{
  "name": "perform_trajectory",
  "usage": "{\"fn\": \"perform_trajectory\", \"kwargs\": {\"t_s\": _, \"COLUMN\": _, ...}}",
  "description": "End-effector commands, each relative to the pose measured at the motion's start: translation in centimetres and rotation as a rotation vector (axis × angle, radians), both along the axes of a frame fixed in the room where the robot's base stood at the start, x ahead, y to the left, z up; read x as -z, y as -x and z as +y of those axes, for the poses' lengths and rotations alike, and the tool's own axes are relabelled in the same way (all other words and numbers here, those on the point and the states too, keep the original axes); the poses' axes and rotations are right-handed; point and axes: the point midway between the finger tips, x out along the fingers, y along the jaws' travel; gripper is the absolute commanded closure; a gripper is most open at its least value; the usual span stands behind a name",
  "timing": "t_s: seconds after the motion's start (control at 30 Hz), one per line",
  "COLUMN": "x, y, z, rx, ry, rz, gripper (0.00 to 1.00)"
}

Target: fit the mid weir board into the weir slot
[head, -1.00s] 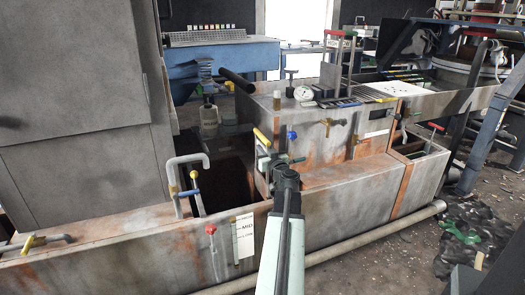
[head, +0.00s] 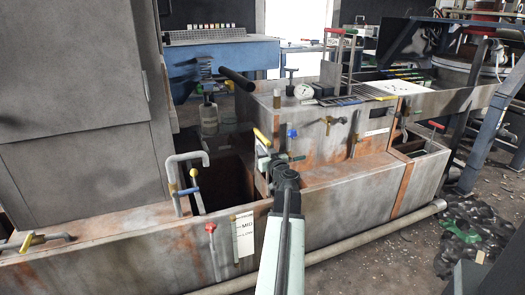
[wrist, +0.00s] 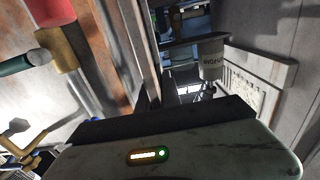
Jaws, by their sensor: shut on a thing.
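My gripper (head: 270,158) is at the end of my outstretched arm, near the right edge of the dark tank opening. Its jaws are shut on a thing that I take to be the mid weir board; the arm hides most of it. A yellow-ended handle (head: 262,137) shows right at the jaws, but I cannot tell whether it belongs to the held thing. In the wrist view the pale gripper body (wrist: 180,152) covers the bottom and the fingertips cannot be made out. The weir slot cannot be clearly picked out in either view.
A bent grey pipe (head: 187,158) and a blue-handled fitting (head: 187,191) stand at the left of the opening. A red-knobbed rod (head: 211,230) and a white label (head: 243,235) are on the tank front. A white bottle (wrist: 211,60) and a yellow-collared fitting (wrist: 60,48) show near my wrist.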

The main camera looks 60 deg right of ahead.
Motion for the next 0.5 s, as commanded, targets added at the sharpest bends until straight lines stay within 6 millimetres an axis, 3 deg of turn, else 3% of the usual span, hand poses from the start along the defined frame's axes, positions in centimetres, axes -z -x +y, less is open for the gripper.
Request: {"fn": "perform_trajectory", "kwargs": {"t_s": 0.5, "x": 0.62, "y": 0.0, "z": 0.0, "rx": 0.0, "ry": -0.001, "rz": -0.001, "gripper": 1.0}}
